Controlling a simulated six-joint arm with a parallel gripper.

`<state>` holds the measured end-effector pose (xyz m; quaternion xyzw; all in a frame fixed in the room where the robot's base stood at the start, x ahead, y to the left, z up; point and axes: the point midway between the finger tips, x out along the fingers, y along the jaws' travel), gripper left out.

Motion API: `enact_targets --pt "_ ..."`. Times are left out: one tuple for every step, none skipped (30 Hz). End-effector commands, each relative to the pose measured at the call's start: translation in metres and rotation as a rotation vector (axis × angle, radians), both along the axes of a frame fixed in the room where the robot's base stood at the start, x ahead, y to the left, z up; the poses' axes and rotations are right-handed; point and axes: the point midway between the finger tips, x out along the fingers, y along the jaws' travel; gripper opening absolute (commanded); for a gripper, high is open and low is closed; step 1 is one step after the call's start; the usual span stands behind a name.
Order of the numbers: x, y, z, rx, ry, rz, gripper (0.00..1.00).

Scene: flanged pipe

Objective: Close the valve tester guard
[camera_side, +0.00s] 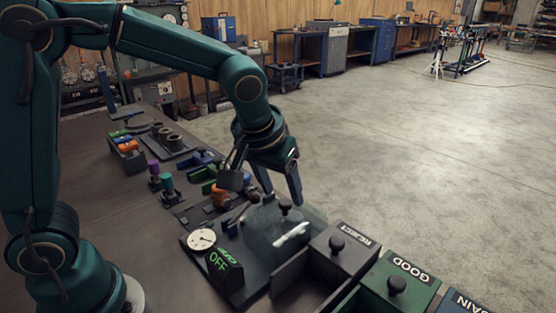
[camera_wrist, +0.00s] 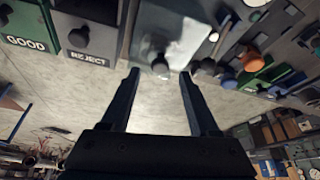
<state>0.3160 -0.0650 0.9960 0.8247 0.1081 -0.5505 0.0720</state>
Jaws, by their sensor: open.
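The valve tester has a clear guard (camera_side: 312,228) with a dark round knob (camera_side: 285,204); I cannot tell how far open the guard is. In the wrist view the guard (camera_wrist: 190,38) is a pale see-through sheet, and its knob (camera_wrist: 160,66) shows between the fingertips. My gripper (camera_side: 283,197) points down over the knob with its fingers apart and nothing held. In the wrist view my gripper (camera_wrist: 160,74) is open; I cannot tell whether a finger touches the knob. A white dial gauge (camera_side: 201,239) and a black box reading OFF (camera_side: 225,270) sit in front.
Drawers marked REJECT (camera_side: 342,250) and GOOD (camera_side: 398,284) stand close on the right, each with a black knob. Purple and green valves (camera_side: 160,178) and an orange part (camera_side: 220,195) lie to the left.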

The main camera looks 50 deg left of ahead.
Motion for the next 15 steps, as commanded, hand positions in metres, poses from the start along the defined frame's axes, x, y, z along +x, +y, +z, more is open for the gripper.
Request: enact_targets --pt "0.002 0.001 -0.007 0.002 0.005 0.001 0.61" --pt "0.003 0.002 -0.010 0.001 0.005 0.002 0.61" --pt "0.005 0.002 -0.014 0.000 0.003 0.003 0.61" --pt "0.006 0.002 -0.016 0.000 0.004 0.003 0.61" --pt "0.007 0.002 -0.018 0.000 0.003 0.003 0.61" --pt "0.008 0.002 -0.020 0.000 0.002 0.002 0.61" --pt "0.008 0.003 -0.021 0.000 0.002 0.002 0.61" --pt "0.009 0.003 -0.022 0.000 0.002 0.002 0.61" --pt "0.009 0.003 -0.022 0.000 0.001 0.002 0.61" --pt "0.009 0.003 -0.023 -0.001 0.001 0.002 0.61" --pt "0.009 0.003 -0.023 -0.001 0.001 0.002 0.61" --pt "0.009 0.003 -0.022 -0.001 0.001 0.002 0.61" --pt "0.009 0.003 -0.022 -0.001 0.001 0.002 0.61" --pt "0.009 0.003 -0.022 -0.001 0.001 0.002 0.61" --pt "0.009 0.003 -0.022 -0.001 0.001 0.002 0.61"
